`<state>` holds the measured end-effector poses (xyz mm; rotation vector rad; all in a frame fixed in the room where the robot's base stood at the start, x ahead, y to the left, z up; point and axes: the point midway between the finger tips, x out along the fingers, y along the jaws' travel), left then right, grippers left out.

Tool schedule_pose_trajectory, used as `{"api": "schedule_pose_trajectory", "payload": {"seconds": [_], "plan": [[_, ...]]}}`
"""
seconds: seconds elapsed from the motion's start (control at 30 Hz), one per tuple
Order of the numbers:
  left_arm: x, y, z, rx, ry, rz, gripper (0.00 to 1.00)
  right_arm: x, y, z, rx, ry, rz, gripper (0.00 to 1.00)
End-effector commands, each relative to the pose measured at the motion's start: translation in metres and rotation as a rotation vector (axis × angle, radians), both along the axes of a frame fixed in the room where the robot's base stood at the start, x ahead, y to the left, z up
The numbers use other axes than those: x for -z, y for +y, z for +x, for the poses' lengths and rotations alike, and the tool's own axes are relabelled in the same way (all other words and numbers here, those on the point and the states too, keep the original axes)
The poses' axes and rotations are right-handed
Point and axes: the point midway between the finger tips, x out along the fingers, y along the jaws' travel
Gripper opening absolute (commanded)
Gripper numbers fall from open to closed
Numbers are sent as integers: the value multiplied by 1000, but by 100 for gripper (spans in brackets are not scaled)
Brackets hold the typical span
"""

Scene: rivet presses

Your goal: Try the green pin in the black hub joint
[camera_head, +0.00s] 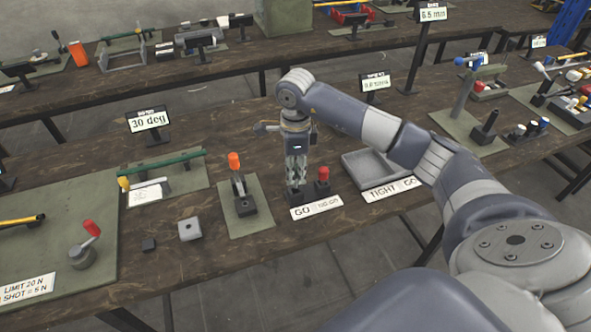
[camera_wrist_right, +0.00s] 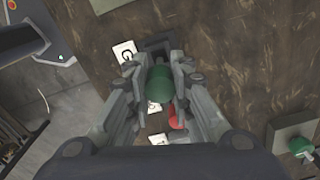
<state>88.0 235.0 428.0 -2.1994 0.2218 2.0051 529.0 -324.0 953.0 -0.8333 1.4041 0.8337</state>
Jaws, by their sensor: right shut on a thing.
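My right gripper (camera_head: 296,178) points straight down at the table. In the right wrist view its fingers (camera_wrist_right: 160,95) are shut on the green pin (camera_wrist_right: 158,84), whose rounded green head shows between them. The pin's lower end is hidden, so I cannot tell whether it still sits in the black block under the fingers. A red pin (camera_head: 323,174) stands in a black block just right of the gripper; it also shows in the wrist view (camera_wrist_right: 176,119). I cannot tell for certain which black piece is the hub joint. My left gripper is not in view.
A GO label (camera_head: 316,207) lies in front of the gripper. A grey tray (camera_head: 372,178) is to the right. Bare wood lies behind the gripper.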

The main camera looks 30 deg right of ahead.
Motion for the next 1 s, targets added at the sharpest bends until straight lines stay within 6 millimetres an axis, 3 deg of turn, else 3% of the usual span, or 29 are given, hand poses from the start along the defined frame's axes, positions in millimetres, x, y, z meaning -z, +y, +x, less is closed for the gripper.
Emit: {"api": "schedule_pose_trajectory", "payload": {"seconds": [1.0], "plan": [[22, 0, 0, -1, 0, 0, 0, 26, 0, 0, 0, 0, 0, 0]]}}
